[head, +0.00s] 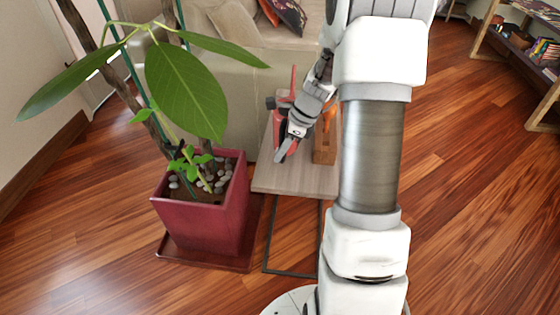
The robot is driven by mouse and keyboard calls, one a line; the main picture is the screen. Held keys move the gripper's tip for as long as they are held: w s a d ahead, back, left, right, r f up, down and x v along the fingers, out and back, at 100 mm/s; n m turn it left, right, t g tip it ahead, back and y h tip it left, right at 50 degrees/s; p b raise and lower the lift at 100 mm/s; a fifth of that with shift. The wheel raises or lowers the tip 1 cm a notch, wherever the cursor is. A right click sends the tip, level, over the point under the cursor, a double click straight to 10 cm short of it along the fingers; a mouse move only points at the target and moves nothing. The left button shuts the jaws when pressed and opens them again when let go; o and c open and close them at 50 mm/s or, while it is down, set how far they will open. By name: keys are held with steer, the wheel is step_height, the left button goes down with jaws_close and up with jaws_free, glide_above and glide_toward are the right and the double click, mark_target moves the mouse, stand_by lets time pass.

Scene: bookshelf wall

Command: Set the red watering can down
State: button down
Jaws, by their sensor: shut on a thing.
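The red watering can (293,82) is mostly hidden behind my gripper. A thin upright red part and a bit of red lower to the left show. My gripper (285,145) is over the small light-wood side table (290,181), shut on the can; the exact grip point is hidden. I cannot tell whether the can's base touches the tabletop.
A brown wooden block (324,150) stands on the table's right side, with something orange behind it. A potted plant in a red square pot (205,222) stands close on the left, its leaves reaching high. A beige sofa (236,88) is behind. The table's front strip is bare.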

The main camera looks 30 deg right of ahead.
steer(key=shift+w+d+f+b, duration=0.1)
steer(key=shift+w+f+b, duration=0.25)
steer(key=shift+f, duration=0.5)
steer(key=shift+w+d+f+b, duration=0.1)
steer(key=shift+w+f+b, duration=0.2)
steer(key=shift+f, duration=0.5)
steer(key=shift+w+d+f+b, duration=0.1)
steer(key=shift+w+f+b, duration=0.25)
steer(key=shift+f, duration=0.5)
steer(key=shift+f, duration=0.15)
steer(key=c, duration=0.8)
jaws_free()
steer(key=shift+a, duration=0.1)
steer(key=p+v, duration=0.3)
steer(key=v, duration=0.9)
steer(key=shift+p, duration=0.4)
